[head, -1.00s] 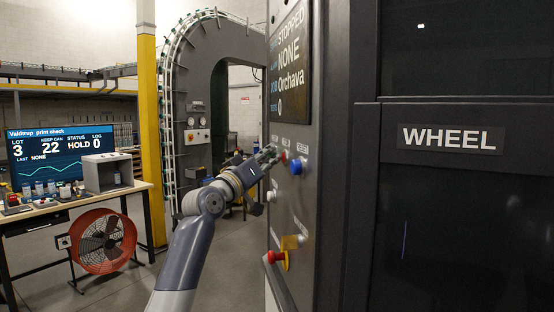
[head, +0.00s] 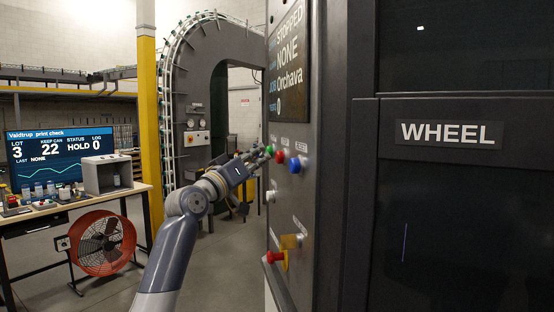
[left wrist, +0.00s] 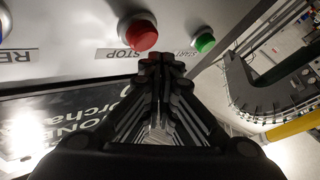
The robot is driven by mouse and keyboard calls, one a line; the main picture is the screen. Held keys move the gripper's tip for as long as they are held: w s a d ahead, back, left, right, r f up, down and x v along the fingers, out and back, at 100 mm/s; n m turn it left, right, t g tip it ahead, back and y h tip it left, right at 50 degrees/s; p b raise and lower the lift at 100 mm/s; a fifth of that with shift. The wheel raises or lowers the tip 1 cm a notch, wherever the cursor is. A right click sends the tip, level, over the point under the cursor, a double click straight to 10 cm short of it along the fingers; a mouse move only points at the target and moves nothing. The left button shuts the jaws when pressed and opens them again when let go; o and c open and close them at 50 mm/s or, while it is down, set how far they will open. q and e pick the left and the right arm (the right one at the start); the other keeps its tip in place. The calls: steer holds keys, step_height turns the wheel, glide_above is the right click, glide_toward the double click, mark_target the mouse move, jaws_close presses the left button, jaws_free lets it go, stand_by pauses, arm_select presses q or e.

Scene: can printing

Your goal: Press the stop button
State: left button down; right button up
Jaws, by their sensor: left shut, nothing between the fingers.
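The red stop button (head: 280,156) is on the grey panel of the machine, between a green button (head: 269,149) and a blue button (head: 295,164). In the left wrist view the red button (left wrist: 138,32) has the label STOP beside it, and the green button (left wrist: 204,42) is to its right. My left gripper (head: 260,153) is shut and empty, its tips close to the panel near the green button. In the left wrist view the shut fingertips (left wrist: 162,60) are just below and right of the red button; contact cannot be told. My right gripper is not in view.
The panel's display (head: 289,65) reads STOPPED. Lower on the panel are a white knob (head: 271,196) and a red knob on a yellow base (head: 275,257). A dark WHEEL cabinet (head: 450,220) fills the right. A red fan (head: 102,242) stands by a bench at left.

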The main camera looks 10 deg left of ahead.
arm_select(q)
steer(key=a, duration=0.1)
steer(key=s+a, duration=0.1)
steer(key=a, duration=0.1)
steer(key=s+a+b, duration=0.1)
steer(key=shift+a, duration=0.15)
stand_by(0.5)
